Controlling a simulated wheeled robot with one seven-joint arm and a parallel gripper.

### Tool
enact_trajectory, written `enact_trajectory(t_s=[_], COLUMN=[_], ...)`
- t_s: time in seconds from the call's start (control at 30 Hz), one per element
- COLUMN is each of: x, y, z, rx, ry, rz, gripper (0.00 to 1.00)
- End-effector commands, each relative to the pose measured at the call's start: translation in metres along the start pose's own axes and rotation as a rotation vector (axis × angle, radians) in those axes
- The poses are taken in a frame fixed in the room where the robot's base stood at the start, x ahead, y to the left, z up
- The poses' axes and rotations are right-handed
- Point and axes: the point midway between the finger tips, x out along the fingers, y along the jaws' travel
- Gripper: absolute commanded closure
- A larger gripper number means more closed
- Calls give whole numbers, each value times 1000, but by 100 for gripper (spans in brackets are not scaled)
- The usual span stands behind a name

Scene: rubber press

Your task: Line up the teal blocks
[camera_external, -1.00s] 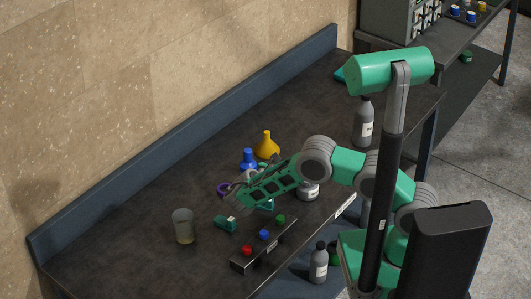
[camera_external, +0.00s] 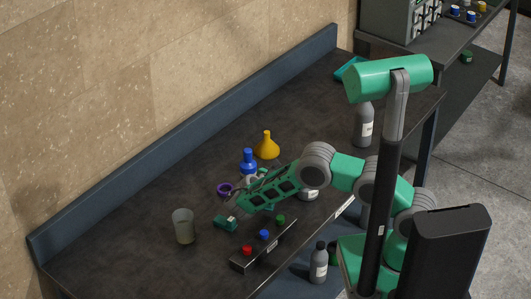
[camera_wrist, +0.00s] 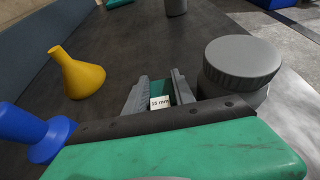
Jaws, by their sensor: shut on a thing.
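In the wrist view my gripper (camera_wrist: 157,80) is shut on a teal block (camera_wrist: 161,88) with a white "15 mm" label. The block sits between the two grey fingers. In the external view my arm hides most of the fingers and this block. Another teal block (camera_external: 226,223) with a pale label lies on the table, to the right of the cup and left of my arm. A bit of teal (camera_external: 269,206) shows just below my arm; I cannot tell what it belongs to.
A grey-lidded jar (camera_wrist: 243,62) stands close right of my fingers. A yellow funnel (camera_wrist: 78,74) and blue item (camera_wrist: 40,130) stand left. A cup (camera_external: 183,227), purple ring (camera_external: 224,189) and button box (camera_external: 245,263) are nearby. The table's far right is mostly clear.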

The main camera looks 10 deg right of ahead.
Motion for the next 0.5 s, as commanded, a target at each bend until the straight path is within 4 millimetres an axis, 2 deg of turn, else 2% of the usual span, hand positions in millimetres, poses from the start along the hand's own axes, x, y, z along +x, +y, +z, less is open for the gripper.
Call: enact_trajectory(t_s=[0.17,0.2,0.5], x=[2,1,1], y=[0,0,0], z=[-4,-3,-3], rx=[1,1,0], ry=[0,0,0], rz=[0,0,0], gripper=[100,66,44])
